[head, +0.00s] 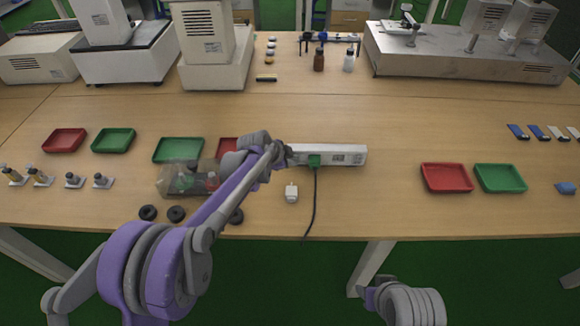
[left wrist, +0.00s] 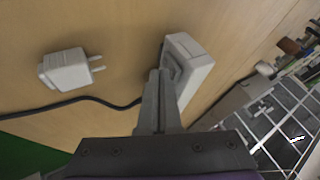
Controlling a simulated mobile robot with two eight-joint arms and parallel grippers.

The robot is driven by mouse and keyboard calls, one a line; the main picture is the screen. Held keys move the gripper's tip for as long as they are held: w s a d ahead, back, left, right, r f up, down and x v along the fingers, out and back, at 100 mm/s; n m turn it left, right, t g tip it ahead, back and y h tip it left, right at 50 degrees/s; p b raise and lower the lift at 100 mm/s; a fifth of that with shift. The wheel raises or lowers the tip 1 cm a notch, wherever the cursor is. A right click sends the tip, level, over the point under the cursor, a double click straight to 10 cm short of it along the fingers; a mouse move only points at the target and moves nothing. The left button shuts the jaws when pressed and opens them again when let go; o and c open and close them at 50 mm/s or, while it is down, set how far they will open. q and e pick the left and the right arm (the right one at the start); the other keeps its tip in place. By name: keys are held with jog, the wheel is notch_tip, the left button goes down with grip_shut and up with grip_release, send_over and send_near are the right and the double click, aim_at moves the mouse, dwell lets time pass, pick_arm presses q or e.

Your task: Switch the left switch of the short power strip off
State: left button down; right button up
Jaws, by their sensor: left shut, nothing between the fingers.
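The short white power strip (head: 330,149) lies on the table in the middle of the head view. A green plug (head: 314,160) with a black cable sits in it, and grey-white details (head: 350,157) show on its right part. My left gripper (head: 286,153) is at the strip's left end and covers part of it, so the left switch cannot be made out. In the left wrist view, the shut, empty fingers (left wrist: 160,78) overlap the white strip (left wrist: 190,60). Whether they touch it is unclear. My right gripper's fingers do not show.
A white plug adapter (head: 291,193) lies in front of the strip, beside the cable (head: 312,205). A clear box with bottles (head: 178,182) and black rings (head: 148,213) lie left, near my arm. Red (head: 446,177) and green (head: 499,178) trays stand right.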

pick_arm(q)
jog(key=shift+w, duration=0.2)
jog(key=shift+w+r, duration=0.2)
jog(key=shift+w, duration=0.05)
dwell(0.4)
jog(key=shift+r+p, duration=0.65)
jog(key=shift+r, duration=0.1)
jog(key=shift+s, duration=0.15)
